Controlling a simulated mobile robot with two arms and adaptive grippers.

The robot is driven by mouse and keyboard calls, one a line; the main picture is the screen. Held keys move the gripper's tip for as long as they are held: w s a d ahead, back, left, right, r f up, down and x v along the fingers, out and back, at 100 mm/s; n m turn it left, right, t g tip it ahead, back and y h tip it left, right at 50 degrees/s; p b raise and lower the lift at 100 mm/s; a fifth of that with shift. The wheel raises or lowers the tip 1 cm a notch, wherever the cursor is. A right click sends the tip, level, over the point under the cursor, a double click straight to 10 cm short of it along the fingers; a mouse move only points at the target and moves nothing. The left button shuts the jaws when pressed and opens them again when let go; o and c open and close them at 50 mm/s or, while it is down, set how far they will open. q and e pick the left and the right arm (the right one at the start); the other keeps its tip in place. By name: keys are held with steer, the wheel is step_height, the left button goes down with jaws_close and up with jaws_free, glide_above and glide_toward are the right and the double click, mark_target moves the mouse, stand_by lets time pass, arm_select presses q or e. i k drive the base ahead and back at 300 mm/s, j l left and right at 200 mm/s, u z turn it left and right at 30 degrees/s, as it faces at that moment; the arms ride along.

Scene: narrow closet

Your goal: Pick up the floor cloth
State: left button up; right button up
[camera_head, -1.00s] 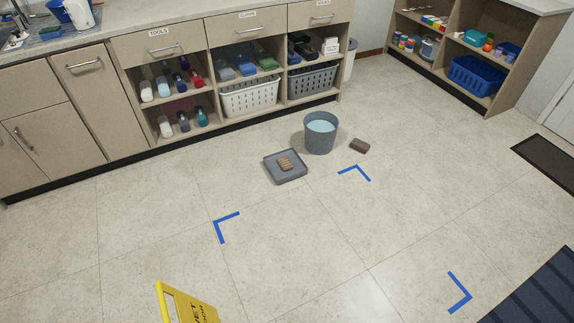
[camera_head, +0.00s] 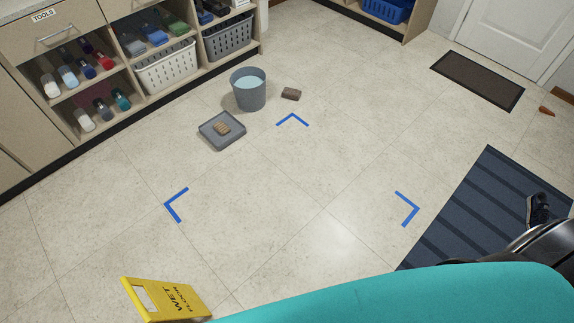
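I cannot make out a floor cloth lying on the open floor. Folded blue, grey and green cloth-like items (camera_head: 154,36) lie in an open cabinet compartment at the upper left; I cannot tell whether one is the floor cloth. A grey bucket (camera_head: 248,97) with pale blue liquid stands upright on the floor. A shallow grey tray (camera_head: 208,134) in front of it holds a small tan brush-like item (camera_head: 221,129). A small brown block (camera_head: 291,94) lies right of the bucket. Neither gripper shows in the head view.
Blue corner marks (camera_head: 176,204) frame clear floor in the middle. A yellow wet-floor sign (camera_head: 180,304) is at the lower left. A dark striped mat (camera_head: 465,218) lies at the right, and a brown mat (camera_head: 478,80) before the white door (camera_head: 510,35). Cabinets line the upper left.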

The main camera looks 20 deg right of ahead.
mark_target(220, 127)
steer(key=z, duration=1.1)
steer(key=i+l, duration=0.2)
steer(key=i, duration=0.2)
steer(key=i+l, duration=0.2)
steer(key=i, duration=0.15)
steer(key=i+j+u, duration=0.3)
steer(key=u, duration=0.15)
steer(key=i+j+u, duration=0.3)
steer(key=u, duration=0.2)
steer(key=i+u, duration=0.7)
steer(key=u, duration=0.25)
steer(key=i+l+u, duration=0.1)
steer(key=i+u, duration=0.35)
steer(key=i+j, duration=0.15)
steer(key=i, duration=0.45)
steer(key=i+j+u, duration=0.1)
steer(key=i, duration=0.55)
steer(key=i+j, duration=0.15)
steer(key=i, duration=0.45)
steer(key=i+z, duration=0.1)
steer(key=z, duration=0.35)
steer(key=i+z, duration=0.1)
steer(key=z, duration=0.35)
steer(key=j+z, duration=0.1)
steer(key=z, duration=0.4)
steer(key=i+j+z, duration=0.1)
steer(key=z, duration=0.35)
steer(key=j+z, duration=0.15)
steer(key=z, duration=0.3)
steer(key=i, duration=0.05)
